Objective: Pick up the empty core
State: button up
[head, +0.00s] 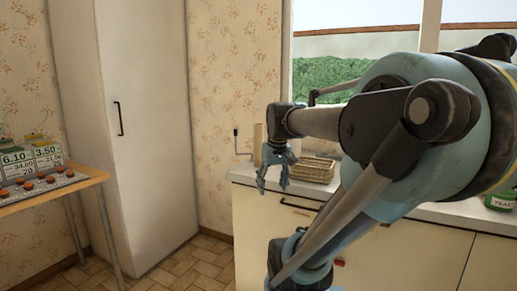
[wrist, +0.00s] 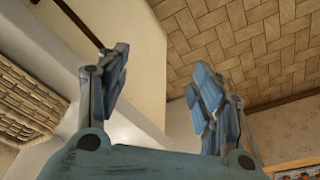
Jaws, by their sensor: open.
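My gripper (head: 273,180) is at the left end of the counter, beside the wicker basket and near the counter's front edge. In the wrist view its two blue fingers (wrist: 160,78) are spread apart with nothing between them. A tan upright cylinder (head: 258,138) stands behind my gripper in the head view, beside a thin dark rod. It may be the empty core, but it is partly hidden and I cannot tell for sure. No core shows in the wrist view.
The wicker basket (head: 318,167) lies on the white counter (head: 243,174) and shows at the wrist view's left (wrist: 25,115). A tall white cabinet (head: 150,120) and a table (head: 50,193) are at the left. Parquet floor (head: 180,262) between is clear.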

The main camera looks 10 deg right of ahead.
jog(key=w+r+n, duration=0.2)
jog(key=w+r, duration=1.2)
notch_tip(320, 180, up, 11)
jog(key=n+y, duration=0.1)
jog(key=n, duration=0.1)
send_over(257, 137)
jog(key=s+d, duration=0.1)
jog(key=d, duration=0.2)
jog(key=x, duration=1.7)
jog(key=shift+w+a+r, duration=0.1)
jog(key=shift+w+a, duration=0.1)
jog(key=c, duration=1)
